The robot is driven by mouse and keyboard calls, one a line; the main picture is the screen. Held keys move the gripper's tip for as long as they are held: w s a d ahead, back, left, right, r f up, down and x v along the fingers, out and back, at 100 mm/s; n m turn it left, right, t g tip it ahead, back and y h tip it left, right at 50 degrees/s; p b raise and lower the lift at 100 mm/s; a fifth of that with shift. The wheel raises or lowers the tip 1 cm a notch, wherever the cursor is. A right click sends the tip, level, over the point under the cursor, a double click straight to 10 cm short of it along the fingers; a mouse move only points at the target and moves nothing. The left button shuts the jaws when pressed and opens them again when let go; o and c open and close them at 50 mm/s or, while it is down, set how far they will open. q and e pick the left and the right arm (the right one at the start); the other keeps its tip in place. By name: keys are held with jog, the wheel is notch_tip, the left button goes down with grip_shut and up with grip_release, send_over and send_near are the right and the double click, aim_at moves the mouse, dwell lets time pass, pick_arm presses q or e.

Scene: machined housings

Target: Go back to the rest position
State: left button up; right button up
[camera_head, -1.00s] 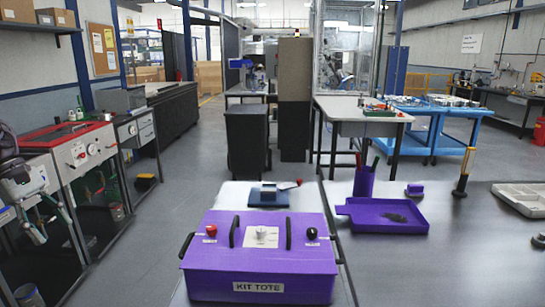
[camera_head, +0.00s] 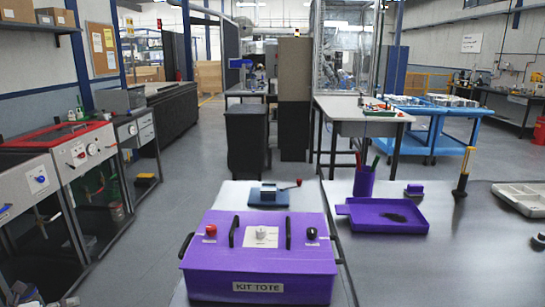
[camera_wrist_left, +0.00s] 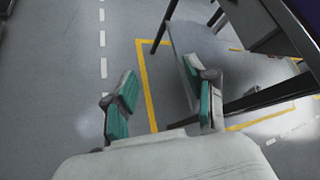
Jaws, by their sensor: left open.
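My left gripper (camera_wrist_left: 160,105) shows in the left wrist view with its two green-padded fingers spread apart and nothing between them. It hangs over the grey floor with its yellow and white lines. In the head view neither gripper can be made out. The purple kit tote (camera_head: 258,272) stands closed on the near table, with a red knob, a white knob and a black knob on its top.
Behind the tote is a small blue-grey fixture (camera_head: 268,195) with a red-ended lever. To the right, a purple tray (camera_head: 385,225), a purple pen cup (camera_head: 364,182) and a pale tray (camera_head: 522,197) stand on the dark tabletop.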

pick_arm(q)
jog(key=s+a+f+n+g+y, duration=0.1)
jog(key=s+a+f+n+y, duration=0.8)
jog(key=s+a+f+n, duration=0.65)
jog(key=s+a+f+n+g+y, duration=0.2)
jog(key=s+a+n+g, duration=0.15)
jog(key=s, duration=0.65)
jog(key=s+a+f+n+g+y, duration=0.1)
jog(key=s+a+n+g, duration=0.3)
jog(key=s, duration=0.6)
jog(key=s+a+f+n+y, duration=0.2)
jog(key=s+n, duration=0.3)
jog(key=s, duration=0.5)
jog(key=s+d+f+n+g+h, duration=0.1)
jog(key=s+d+f+h, duration=0.15)
jog(key=d+f, duration=0.95)
jog(key=s+d+f+h, duration=0.25)
jog(key=d+f, duration=0.55)
jog(key=d, duration=0.8)
jog(key=s+d+f+n+h, duration=0.1)
jog(key=d+f+h, duration=0.1)
jog(key=d, duration=1.3)
jog(key=s+d+f+n+h+p, duration=0.1)
jog(key=d+f, duration=0.1)
jog(key=d, duration=1.3)
jog(key=shift+s+d+f+h, duration=0.2)
jog(key=shift+s+d+h, duration=0.1)
jog(key=shift+h, duration=0.1)
jog(key=shift+a+g, duration=0.1)
jog(key=shift+g, duration=0.15)
